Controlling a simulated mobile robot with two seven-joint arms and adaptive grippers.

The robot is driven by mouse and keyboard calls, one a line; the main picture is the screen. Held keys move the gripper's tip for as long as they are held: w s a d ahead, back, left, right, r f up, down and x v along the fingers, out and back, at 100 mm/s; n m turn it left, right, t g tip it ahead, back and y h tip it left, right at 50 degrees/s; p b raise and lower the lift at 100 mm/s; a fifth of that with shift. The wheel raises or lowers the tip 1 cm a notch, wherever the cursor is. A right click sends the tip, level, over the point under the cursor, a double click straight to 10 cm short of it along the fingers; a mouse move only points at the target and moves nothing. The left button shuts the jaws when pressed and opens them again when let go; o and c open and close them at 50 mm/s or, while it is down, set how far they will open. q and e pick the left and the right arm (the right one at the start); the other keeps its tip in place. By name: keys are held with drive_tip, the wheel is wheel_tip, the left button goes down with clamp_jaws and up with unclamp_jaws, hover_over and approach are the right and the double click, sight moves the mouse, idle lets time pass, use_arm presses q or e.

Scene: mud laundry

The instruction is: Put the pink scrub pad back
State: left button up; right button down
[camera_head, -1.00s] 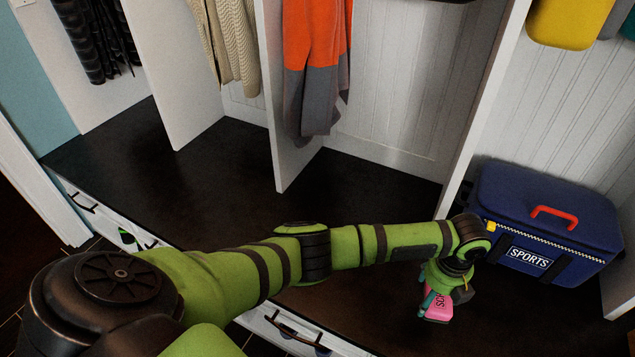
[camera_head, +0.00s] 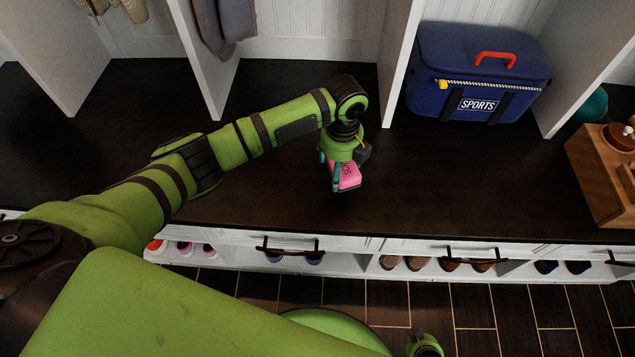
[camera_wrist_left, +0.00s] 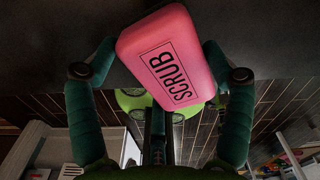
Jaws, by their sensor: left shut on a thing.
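The pink scrub pad (camera_head: 349,176) is a small rounded block held in my left gripper (camera_head: 338,174), over the dark bench top in the head view. Whether the pad touches the bench cannot be told. In the left wrist view the pad (camera_wrist_left: 172,58) fills the upper middle with its "SCRUB" label showing, and the fingers of my left gripper (camera_wrist_left: 160,72) close on its two sides.
A dark bench top (camera_head: 440,190) runs across, clear around the pad. A blue SPORTS bag (camera_head: 430,75) stands behind, between white dividers (camera_head: 400,60). A wooden caddy (camera_head: 592,170) stands at the right, near a teal object (camera_head: 590,105). Drawers and shoes lie below.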

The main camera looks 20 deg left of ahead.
use_arm(q)
hover_over(318, 192)
wheel_tip(318, 192, down, 3)
drive_tip(key=shift+r, duration=0.1)
drive_tip(key=shift+f+b, duration=0.4)
drive_tip(key=shift+f, duration=1.6)
use_arm(e)
drive_tip(key=shift+s+a, duration=0.1)
drive_tip(key=shift+a, duration=0.1)
use_arm(q)
drive_tip(key=shift+f, duration=0.1)
use_arm(e)
drive_tip(key=shift+f, duration=0.1)
use_arm(q)
drive_tip(key=o, duration=1)
drive_tip(key=shift+r, duration=0.35)
wheel_tip(318, 192, up, 12)
drive_tip(key=p, duration=0.2)
drive_tip(key=shift+f, duration=0.2)
use_arm(e)
drive_tip(key=s, duration=0.2)
drive_tip(key=shift+s+d+g, duration=0.3)
drive_tip(key=shift+s+d, duration=0.05)
